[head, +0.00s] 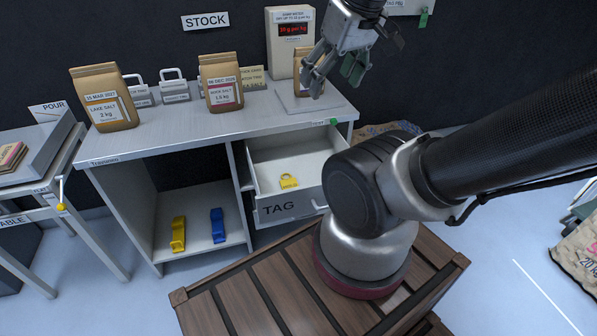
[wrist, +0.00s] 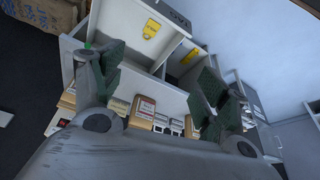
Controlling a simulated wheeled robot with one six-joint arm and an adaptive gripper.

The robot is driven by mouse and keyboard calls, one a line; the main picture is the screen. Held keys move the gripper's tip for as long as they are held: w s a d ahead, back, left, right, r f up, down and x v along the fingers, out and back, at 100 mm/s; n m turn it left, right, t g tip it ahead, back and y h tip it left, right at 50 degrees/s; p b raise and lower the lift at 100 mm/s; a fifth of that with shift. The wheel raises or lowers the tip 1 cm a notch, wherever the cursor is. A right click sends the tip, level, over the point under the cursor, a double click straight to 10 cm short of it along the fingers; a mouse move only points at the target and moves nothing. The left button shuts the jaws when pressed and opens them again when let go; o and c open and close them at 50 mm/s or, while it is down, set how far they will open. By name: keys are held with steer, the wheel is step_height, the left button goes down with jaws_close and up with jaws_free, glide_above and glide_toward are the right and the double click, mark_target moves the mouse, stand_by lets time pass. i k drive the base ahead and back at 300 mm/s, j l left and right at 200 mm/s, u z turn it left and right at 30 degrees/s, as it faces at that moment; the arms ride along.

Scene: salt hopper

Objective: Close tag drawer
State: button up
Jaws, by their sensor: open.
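The tag drawer (head: 278,209), a white drawer labelled TAG, is pulled out from under the right part of the counter. A yellow tag (head: 288,181) lies inside it; the tag also shows in the wrist view (wrist: 152,28). My arm's base hides the drawer's right front part, and only a bit of its handle shows. My gripper (head: 333,70) is open and empty, well above the drawer, over the scale end of the counter. In the wrist view my gripper (wrist: 160,82) shows its green-padded fingers spread wide.
Paper salt bags (head: 105,97) and (head: 221,82) stand on the counter (head: 180,132). A display unit (head: 290,40) and a scale with a bag (head: 303,101) are close below my gripper. Yellow and blue clips (head: 217,226) lie on the lower shelf. A wooden crate platform (head: 240,295) is in front.

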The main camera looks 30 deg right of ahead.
mark_target(301, 153)
steer(key=j+z, duration=0.4)
steer(key=k+j+z, duration=0.1)
steer(key=z, duration=0.25)
steer(key=k+j+z, duration=0.15)
steer(key=j+z, duration=0.25)
steer(key=l, duration=0.1)
